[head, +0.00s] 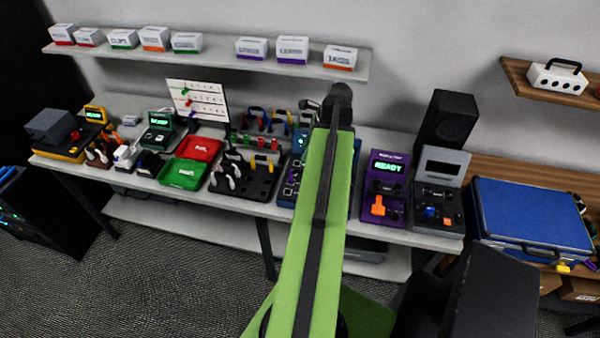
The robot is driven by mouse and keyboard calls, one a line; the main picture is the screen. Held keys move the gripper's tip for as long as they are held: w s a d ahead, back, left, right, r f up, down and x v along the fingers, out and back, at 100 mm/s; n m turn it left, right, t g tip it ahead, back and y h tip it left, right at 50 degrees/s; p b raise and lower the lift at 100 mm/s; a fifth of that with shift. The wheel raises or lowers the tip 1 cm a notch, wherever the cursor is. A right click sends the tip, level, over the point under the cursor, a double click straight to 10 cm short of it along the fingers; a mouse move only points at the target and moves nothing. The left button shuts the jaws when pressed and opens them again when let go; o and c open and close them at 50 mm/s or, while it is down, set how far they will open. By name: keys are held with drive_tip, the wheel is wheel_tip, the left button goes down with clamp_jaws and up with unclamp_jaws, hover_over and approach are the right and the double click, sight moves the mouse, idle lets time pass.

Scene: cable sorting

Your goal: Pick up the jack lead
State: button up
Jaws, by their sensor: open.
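I cannot tell any jack lead for sure among the small leads and plugs on the bench. A dark holder (226,187) in the middle of the bench carries several white, black and yellow plug-like pieces. A rack of coloured cable loops (262,121) stands behind it. Several small connectors lie at the left end of the bench, among them a white one (124,156). My green arm reaches up the middle of the picture, over the bench, and hides part of it. I cannot make out my gripper's jaws; nothing shows held.
The bench (140,182) also bears green (180,174) and red (197,148) trays, a purple READY unit (388,190), a grey-lidded unit (437,208) and a speaker (449,125). A blue case (532,215) stands at right. Labelled boxes (292,50) line the shelf above.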

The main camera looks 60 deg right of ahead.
sight(300, 173)
drive_tip(key=s+d+r+m, duration=0.1)
drive_tip(key=s+d+m, duration=0.1)
drive_tip(key=s, duration=0.1)
drive_tip(key=shift+t, duration=0.3)
drive_tip(key=b+x, duration=0.3)
drive_tip(key=x, duration=0.1)
drive_tip(key=b+x, duration=0.8)
drive_tip(key=shift+s+d+f, duration=0.15)
drive_tip(key=shift+s, duration=0.15)
drive_tip(key=shift+w+f, duration=0.15)
drive_tip(key=b+x, duration=0.5)
drive_tip(key=shift+w, duration=0.1)
clamp_jaws()
